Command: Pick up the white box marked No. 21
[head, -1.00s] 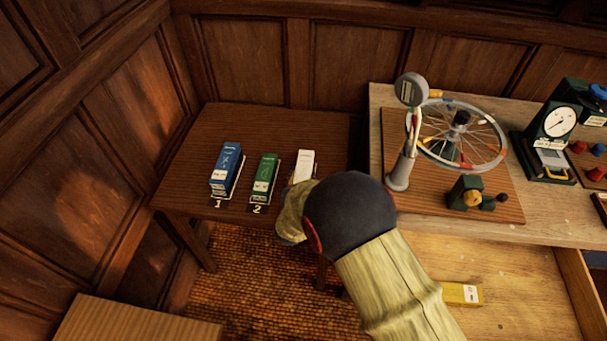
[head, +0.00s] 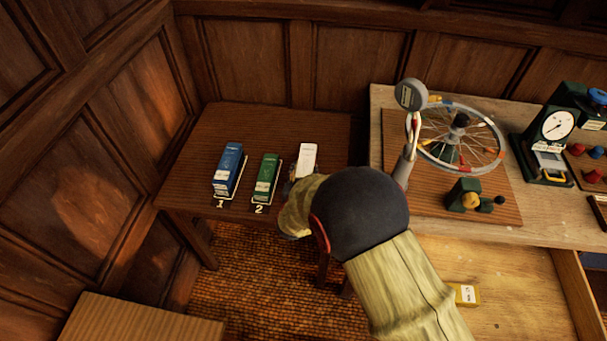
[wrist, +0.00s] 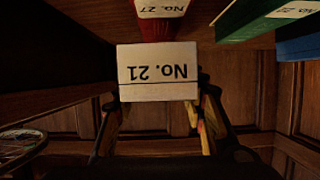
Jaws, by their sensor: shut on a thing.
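The white box marked No. 21 (wrist: 157,72) is between the two fingers of my gripper (wrist: 163,115) in the wrist view, its label upside down there. My gripper is shut on its sides. In the head view the white box (head: 308,157) shows over the small dark table, right of the green box. My arm covers its near end and most of my gripper (head: 290,187) there.
A blue box (head: 228,166) and a green box (head: 266,174) stand on the dark table (head: 190,165) by plates 1 and 2. A red box marked No. 27 (wrist: 157,25) shows near the white box. A wheel instrument (head: 460,135) stands on the bench to the right.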

